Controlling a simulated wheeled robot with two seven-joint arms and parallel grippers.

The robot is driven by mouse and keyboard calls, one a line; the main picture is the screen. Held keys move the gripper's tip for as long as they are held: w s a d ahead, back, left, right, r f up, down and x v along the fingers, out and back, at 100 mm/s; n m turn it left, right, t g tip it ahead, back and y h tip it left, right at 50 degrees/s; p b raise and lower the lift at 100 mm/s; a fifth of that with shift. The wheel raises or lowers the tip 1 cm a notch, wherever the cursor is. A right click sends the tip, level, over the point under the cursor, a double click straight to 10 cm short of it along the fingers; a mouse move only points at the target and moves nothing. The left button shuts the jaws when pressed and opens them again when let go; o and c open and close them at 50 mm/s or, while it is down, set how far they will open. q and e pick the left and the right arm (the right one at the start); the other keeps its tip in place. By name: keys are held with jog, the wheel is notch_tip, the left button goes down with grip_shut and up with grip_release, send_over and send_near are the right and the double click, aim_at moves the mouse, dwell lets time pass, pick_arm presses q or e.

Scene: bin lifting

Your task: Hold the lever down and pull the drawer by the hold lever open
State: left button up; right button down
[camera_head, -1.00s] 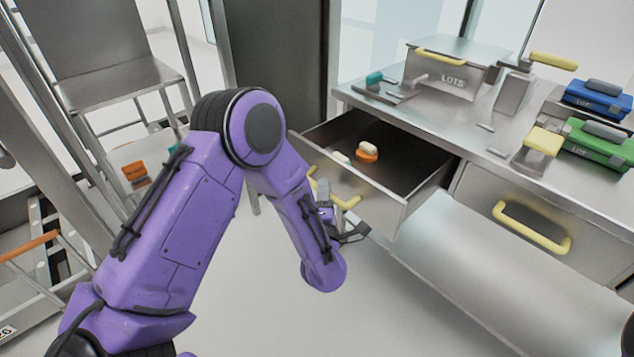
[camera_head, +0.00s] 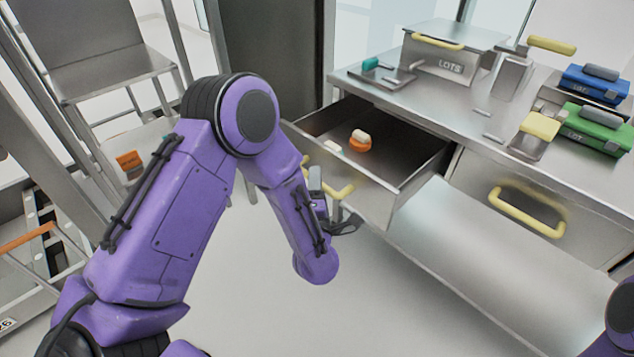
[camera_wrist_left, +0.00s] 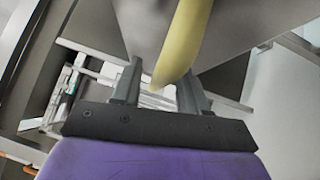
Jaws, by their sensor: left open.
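The left drawer (camera_head: 375,198) stands open under the metal counter, with a yellow bar handle (camera_head: 343,190) on its front. My left gripper (camera_head: 333,205) is open at this handle. In the left wrist view the handle (camera_wrist_left: 184,45) reaches down between the spread fingers of the gripper (camera_wrist_left: 160,82); I cannot tell whether they touch it. A lever with a teal knob (camera_head: 370,64) is on the counter above this drawer. Another lever with a yellow paddle (camera_head: 541,125) is farther right; nothing touches either lever. My right arm (camera_head: 618,320) shows at the lower right edge; its gripper is out of view.
An orange and white item (camera_head: 360,141) lies inside the drawer. A closed drawer with a yellow handle (camera_head: 527,212) is at right. A metal bin (camera_head: 453,50), a blue case (camera_head: 594,84) and a green case (camera_head: 597,128) stand on the counter. The floor in front is clear.

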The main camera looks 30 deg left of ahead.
pick_arm(q)
jog(key=b+v, duration=0.1)
jog(key=v, duration=0.9)
jog(key=shift+s+d+f, duration=0.1)
notch_tip(320, 180, down, 11)
jog(key=s+m+g+h+p, duration=0.3)
jog(key=m+g+h, duration=0.25)
jog(key=m, duration=0.95)
jog(key=s+a+f+m+g+p, duration=0.1)
jog(key=s+a+f+g+p, duration=0.1)
jog(key=s, duration=0.4)
jog(key=s+a+f+m+g+p, duration=0.1)
jog(key=s+a+f+g, duration=0.1)
jog(key=s, duration=0.5)
jog(key=s+a+f+m+g+p, duration=0.1)
jog(key=s+a+f+g+p, duration=0.1)
jog(key=s+a+g, duration=0.2)
jog(key=s+a, duration=0.1)
jog(key=s, duration=0.1)
jog(key=shift+s+f+g+p, duration=0.3)
jog(key=shift+s+g, duration=0.05)
